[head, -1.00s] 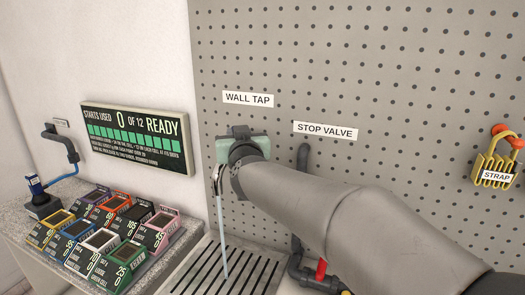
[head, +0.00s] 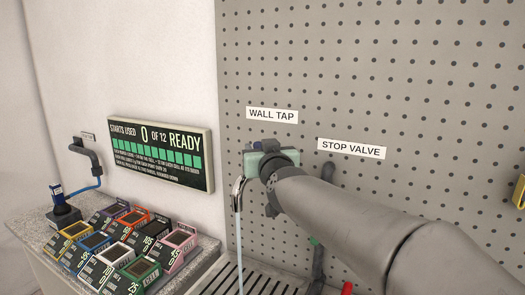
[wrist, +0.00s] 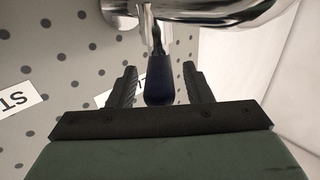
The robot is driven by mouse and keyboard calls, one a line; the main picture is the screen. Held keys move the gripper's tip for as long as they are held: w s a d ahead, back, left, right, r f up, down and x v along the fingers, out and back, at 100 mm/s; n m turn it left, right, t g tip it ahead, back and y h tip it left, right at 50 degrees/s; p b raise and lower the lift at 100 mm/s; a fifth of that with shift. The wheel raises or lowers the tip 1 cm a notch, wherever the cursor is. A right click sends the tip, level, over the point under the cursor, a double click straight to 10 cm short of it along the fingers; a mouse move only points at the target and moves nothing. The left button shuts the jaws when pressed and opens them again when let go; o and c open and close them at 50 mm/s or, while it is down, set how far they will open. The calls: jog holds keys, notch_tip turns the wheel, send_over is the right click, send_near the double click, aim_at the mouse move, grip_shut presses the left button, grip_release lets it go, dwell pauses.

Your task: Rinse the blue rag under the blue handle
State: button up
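The dark blue handle (wrist: 158,80) hangs from the chrome wall tap (wrist: 215,12) in the wrist view. My gripper (wrist: 160,85) is open around it, one finger on each side, with a visible gap on both sides. In the head view my gripper (head: 272,160) is up at the wall tap under its sign, and my arm hides much of the tap. The chrome spout (head: 238,192) shows to the left, and a thin stream of water (head: 240,255) falls from it. I see no blue rag in either view.
A slatted drain grate (head: 250,283) lies below the spout. A stop valve pipe (head: 326,190) is right of the tap, partly behind my arm. Several coloured boxes (head: 125,240) crowd the counter at left, under a READY display (head: 162,155). A yellow padlock-like object (head: 520,192) is at the right edge.

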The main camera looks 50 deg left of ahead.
jog(key=b+v, duration=0.5)
jog(key=v, duration=1.2)
jog(key=shift+d, duration=0.25)
jog(key=shift+f, duration=0.1)
jog(key=w+d+f+m+h+p, duration=0.2)
jog(key=w+d+f+h+p, duration=0.15)
jog(key=d, duration=0.45)
jog(key=w+d+f+m+h+p, duration=0.2)
jog(key=w+d+f+h, duration=0.25)
jog(key=d, duration=0.35)
jog(key=w+d+f+m+h+p, duration=0.25)
jog(key=w+d+f, duration=0.2)
jog(key=d, duration=0.45)
jog(key=s+d+f+m+g+h+p, duration=0.2)
jog(key=s+d, duration=0.5)
jog(key=d, duration=0.5)
jog(key=s+d+f+m+g+h+p, duration=0.3)
jog(key=s+d+f+g+p, duration=0.2)
jog(key=d, duration=0.7)
jog(key=s+f+g, duration=0.1)
jog(key=s+f, duration=0.1)
jog(key=s, duration=0.1)
